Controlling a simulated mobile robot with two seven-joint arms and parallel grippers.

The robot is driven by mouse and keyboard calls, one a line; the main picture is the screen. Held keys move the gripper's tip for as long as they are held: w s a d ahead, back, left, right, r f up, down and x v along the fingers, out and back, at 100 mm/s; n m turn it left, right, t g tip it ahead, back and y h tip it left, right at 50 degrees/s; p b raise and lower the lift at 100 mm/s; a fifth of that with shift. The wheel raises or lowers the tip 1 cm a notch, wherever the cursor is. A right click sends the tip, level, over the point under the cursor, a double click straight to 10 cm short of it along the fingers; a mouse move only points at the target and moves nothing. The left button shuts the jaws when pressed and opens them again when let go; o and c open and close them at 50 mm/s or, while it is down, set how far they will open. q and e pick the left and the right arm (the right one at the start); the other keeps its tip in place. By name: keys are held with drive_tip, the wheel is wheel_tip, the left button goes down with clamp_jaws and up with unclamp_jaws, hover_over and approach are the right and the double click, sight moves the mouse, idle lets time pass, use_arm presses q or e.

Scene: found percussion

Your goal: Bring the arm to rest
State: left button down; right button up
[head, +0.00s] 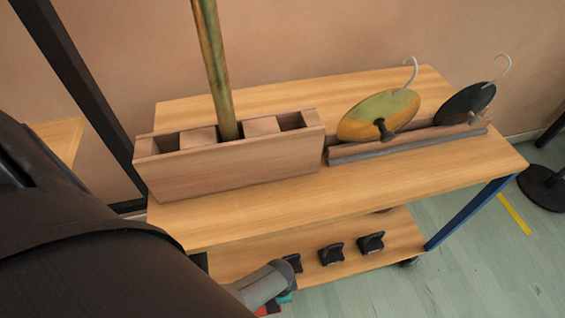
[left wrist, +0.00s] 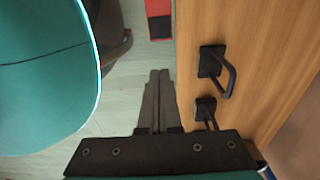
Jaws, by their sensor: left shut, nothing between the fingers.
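My left gripper (left wrist: 158,74) shows in the left wrist view with its two fingers together and nothing between them. It is over the pale floor, just left of a wooden board that carries black brackets (left wrist: 211,62). My dark arm fills the lower left of the head view. The left gripper's fingers cannot be made out there. My right gripper is in neither view.
A wooden cart (head: 270,215) holds a slotted wooden block (head: 235,170) with an upright greenish pole (head: 216,70). Two hooked discs, one yellow-green (head: 375,112) and one black (head: 463,104), stand at a rail (head: 400,143). The lower shelf (head: 350,262) carries black brackets (head: 331,253).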

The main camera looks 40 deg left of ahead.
use_arm(q)
drive_tip(key=shift+r, duration=0.2)
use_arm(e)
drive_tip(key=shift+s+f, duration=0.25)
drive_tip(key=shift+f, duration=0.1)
